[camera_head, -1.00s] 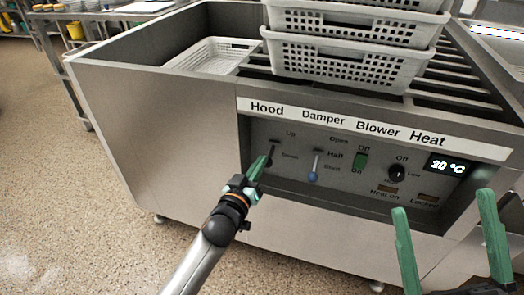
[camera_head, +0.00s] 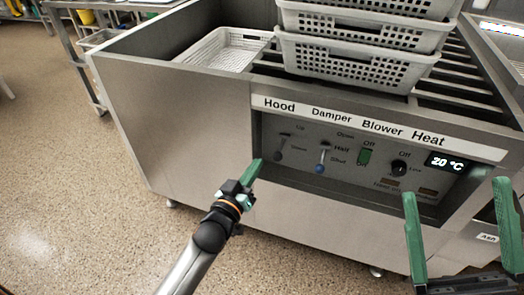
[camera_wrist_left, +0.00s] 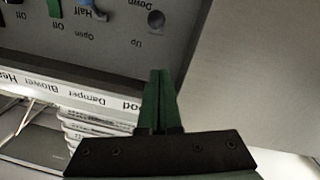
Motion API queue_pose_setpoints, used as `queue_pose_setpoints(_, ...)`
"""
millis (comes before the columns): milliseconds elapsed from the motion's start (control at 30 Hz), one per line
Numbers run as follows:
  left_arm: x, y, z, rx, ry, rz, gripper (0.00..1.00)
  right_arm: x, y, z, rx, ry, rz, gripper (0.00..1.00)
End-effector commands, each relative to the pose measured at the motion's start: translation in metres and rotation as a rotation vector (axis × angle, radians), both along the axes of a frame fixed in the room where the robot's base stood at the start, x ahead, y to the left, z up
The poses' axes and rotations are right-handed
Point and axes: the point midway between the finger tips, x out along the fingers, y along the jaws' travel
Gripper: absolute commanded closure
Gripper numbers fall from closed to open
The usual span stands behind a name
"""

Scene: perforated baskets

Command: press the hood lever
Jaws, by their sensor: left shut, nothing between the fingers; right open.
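The hood lever (camera_head: 278,156) is on the recessed control panel under the "Hood" label. Its grey knob hangs low, beside the lower position label. It also shows in the left wrist view as a dark round knob (camera_wrist_left: 156,19), beyond the fingertips. My left gripper (camera_head: 257,163) is shut and empty, just left of the lever and apart from it. In the left wrist view its green fingers (camera_wrist_left: 160,75) lie together. My right gripper (camera_head: 456,188) is open and empty in front of the panel's right part.
The damper lever (camera_head: 320,168) with a blue knob, the green blower switch (camera_head: 365,156) and the black heat knob (camera_head: 399,168) sit to the right on the panel. Stacked perforated baskets (camera_head: 355,65) stand on top of the steel unit. Open floor lies at left.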

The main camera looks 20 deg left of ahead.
Motion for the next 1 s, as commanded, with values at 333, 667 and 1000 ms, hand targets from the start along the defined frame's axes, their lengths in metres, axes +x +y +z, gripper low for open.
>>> queue_pose_setpoints(333, -0.039, 0.005, -0.008, 0.000, 0.000, 0.000, 1.00, -0.001, 0.000, 0.007, -0.005, -0.003, -0.007, 0.00)
queue_pose_setpoints(667, -0.042, 0.005, -0.008, 0.000, -0.001, 0.000, 1.00, -0.001, -0.001, 0.006, -0.001, 0.000, -0.011, 0.00)
queue_pose_setpoints(1000, -0.043, 0.004, -0.002, 0.013, -0.018, -0.006, 1.00, 0.000, -0.001, 0.007, -0.008, -0.004, -0.010, 0.00)
